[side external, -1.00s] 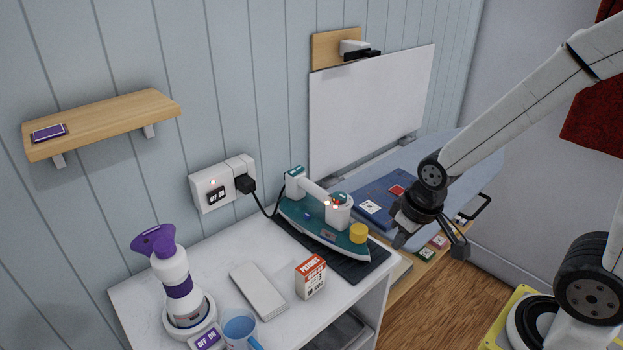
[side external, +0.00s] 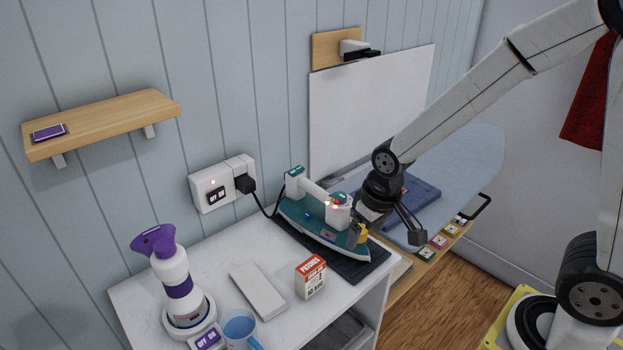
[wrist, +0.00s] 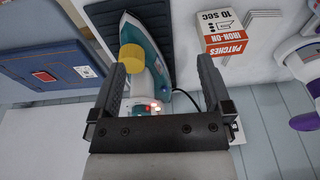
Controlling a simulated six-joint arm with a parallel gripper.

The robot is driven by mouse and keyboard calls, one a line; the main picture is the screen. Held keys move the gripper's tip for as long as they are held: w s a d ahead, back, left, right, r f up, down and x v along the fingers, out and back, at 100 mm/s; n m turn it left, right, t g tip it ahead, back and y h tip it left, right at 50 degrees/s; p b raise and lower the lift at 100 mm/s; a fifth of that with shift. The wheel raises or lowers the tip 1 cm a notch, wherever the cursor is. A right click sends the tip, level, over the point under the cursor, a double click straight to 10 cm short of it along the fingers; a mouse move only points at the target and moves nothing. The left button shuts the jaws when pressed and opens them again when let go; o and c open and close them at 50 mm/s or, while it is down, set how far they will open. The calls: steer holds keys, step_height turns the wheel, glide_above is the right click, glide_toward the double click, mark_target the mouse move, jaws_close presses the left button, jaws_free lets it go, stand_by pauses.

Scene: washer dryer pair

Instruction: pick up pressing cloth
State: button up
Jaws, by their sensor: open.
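A flat, folded off-white piece that looks like the pressing cloth (side external: 258,290) lies on the white counter, between the steamer and the patches box. In the wrist view the cloth (wrist: 263,27) shows at the upper right, partly behind the box. My gripper (side external: 388,238) is open and empty. It is over the front end of the teal iron (side external: 308,225), to the right of the cloth and apart from it. In the wrist view the iron (wrist: 154,52) appears between the two fingers (wrist: 160,75).
The iron-on patches box (side external: 311,277) stands right of the cloth. A purple and white steamer (side external: 174,276) and blue mug (side external: 240,328) stand left and in front. The iron's dark mat (side external: 362,268) and yellow cap (side external: 363,236) are near my gripper. A blue ironing board (side external: 465,160) is behind.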

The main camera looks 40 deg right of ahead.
steer(key=w+a+f+g, duration=0.1)
steer(key=w+a+f, duration=0.1)
steer(key=w+a, duration=0.65)
steer(key=g, duration=0.1)
glide_above(257, 287)
step_height(257, 287, down, 3)
steer(key=shift+m, duration=0.3)
steer(key=shift+d+f, duration=0.1)
steer(key=shift+f, duration=1.25)
steer(key=shift+f, duration=2.55)
steer(key=c, duration=1)
steer(key=shift+o, duration=0.2)
